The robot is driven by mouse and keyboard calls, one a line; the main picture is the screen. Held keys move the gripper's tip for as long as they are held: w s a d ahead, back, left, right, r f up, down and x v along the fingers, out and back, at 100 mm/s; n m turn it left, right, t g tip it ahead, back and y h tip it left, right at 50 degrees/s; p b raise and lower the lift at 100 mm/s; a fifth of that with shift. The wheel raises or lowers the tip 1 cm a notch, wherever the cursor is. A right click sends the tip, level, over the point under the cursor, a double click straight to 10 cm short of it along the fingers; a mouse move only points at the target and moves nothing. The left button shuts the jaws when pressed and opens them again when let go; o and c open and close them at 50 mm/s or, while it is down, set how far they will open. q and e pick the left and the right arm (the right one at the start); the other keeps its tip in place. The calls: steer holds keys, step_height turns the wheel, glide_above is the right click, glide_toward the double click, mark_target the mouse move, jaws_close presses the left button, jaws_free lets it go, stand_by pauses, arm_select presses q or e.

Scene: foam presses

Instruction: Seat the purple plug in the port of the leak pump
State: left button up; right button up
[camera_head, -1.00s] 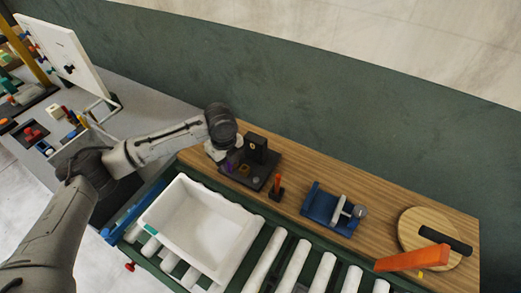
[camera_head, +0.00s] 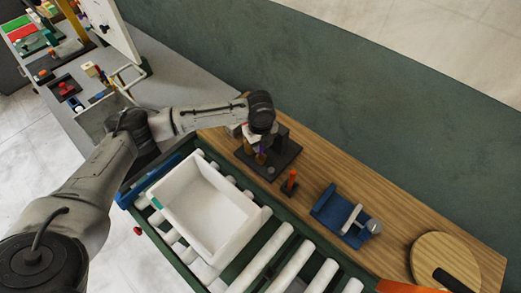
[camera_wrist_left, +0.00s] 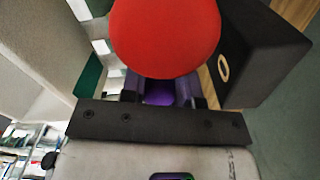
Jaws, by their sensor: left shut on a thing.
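The leak pump's dark base (camera_head: 285,160) stands on the wooden bench. Its black upright block also shows in the wrist view (camera_wrist_left: 262,55), with a pale ring-shaped opening on its face. My left gripper (camera_head: 258,142) is over the base, and the wrist hides most of the block in the head view. It is shut on the purple plug (camera_wrist_left: 160,92), which shows between the fingers in the wrist view. A large red rounded thing (camera_wrist_left: 165,38) there covers the area beyond the fingertips. I cannot tell whether the plug touches the port. My right gripper is out of view.
A white bin (camera_head: 205,210) sits on the roller conveyor in front. An orange-topped piece (camera_head: 290,183), a blue fixture (camera_head: 342,216) and a round wooden board (camera_head: 445,260) stand to the right on the bench. A green wall is behind.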

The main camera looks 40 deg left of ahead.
arm_select(q)
step_height(320, 180, down, 4)
steer(key=shift+f, duration=0.1)
stand_by(0.4)
steer(key=o, duration=0.9)
steer(key=shift+r, duration=0.45)
step_height(320, 180, up, 11)
steer(key=shift+r+p, duration=0.15)
steer(key=shift+p, duration=0.15)
